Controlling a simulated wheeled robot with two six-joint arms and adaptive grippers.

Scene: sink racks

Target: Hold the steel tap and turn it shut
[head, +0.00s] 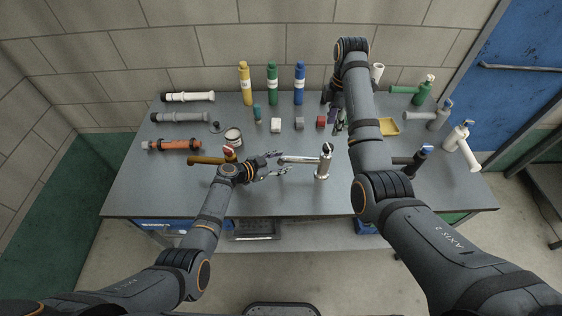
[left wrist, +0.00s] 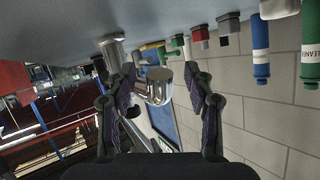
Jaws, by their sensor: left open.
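My left gripper (head: 281,163) is open by the spout's left end. In the left wrist view, shiny steel parts of the tap (left wrist: 158,88) show between the spread fingers of the left gripper (left wrist: 159,72); I cannot tell whether they touch. My right gripper (head: 338,118) hangs over the back middle of the bench, partly hidden by its arm, and its finger opening is unclear.
A brass tap (head: 205,160) with a red handle is just left of my left gripper. A dark tap with a blue handle (head: 424,152) stands right. The bench's front centre is clear.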

